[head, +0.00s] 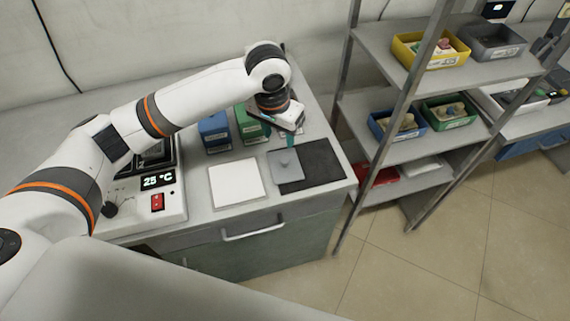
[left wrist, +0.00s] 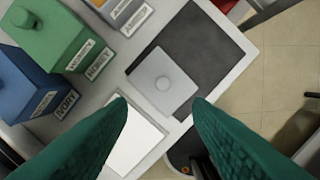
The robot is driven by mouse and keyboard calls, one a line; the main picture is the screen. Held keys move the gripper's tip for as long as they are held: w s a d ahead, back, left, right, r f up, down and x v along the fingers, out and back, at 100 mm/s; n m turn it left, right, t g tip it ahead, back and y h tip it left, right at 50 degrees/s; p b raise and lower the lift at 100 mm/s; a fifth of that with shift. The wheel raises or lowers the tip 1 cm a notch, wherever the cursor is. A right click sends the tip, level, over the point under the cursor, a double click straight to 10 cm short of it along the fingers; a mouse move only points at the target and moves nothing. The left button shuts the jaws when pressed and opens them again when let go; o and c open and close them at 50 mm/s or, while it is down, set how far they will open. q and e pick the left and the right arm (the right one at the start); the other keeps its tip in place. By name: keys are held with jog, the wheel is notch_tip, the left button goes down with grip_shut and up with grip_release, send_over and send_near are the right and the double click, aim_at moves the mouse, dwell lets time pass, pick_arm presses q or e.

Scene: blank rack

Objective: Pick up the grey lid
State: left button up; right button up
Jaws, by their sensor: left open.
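The grey lid (head: 285,166) is a flat square plate with a round knob. It lies on the counter, partly over the left part of a dark grey mat (head: 318,160). The lid also shows in the left wrist view (left wrist: 160,96), with its knob facing up. My left gripper (head: 290,141) is above and just behind the lid in the head view. Its two teal fingers are apart and empty, and in the left wrist view (left wrist: 160,108) the lid shows beyond the gap between them. My right gripper is in neither view.
A white square plate (head: 236,182) lies left of the lid. Blue (head: 214,132) and green (head: 249,124) labelled boxes stand behind. A device (head: 150,196) reading 25 °C is at the left. A shelf rack (head: 400,150) with bins stands right of the counter.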

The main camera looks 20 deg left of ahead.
aim_at(285, 160)
pick_arm(q)
jog(key=f, duration=0.3)
jog(key=w+f, duration=0.1)
jog(key=f, duration=0.6)
jog(key=shift+w+d+f+p, duration=0.3)
jog(key=shift+d+p, duration=0.05)
jog(key=shift+d, duration=0.05)
jog(key=shift+c, duration=0.4)
grip_shut()
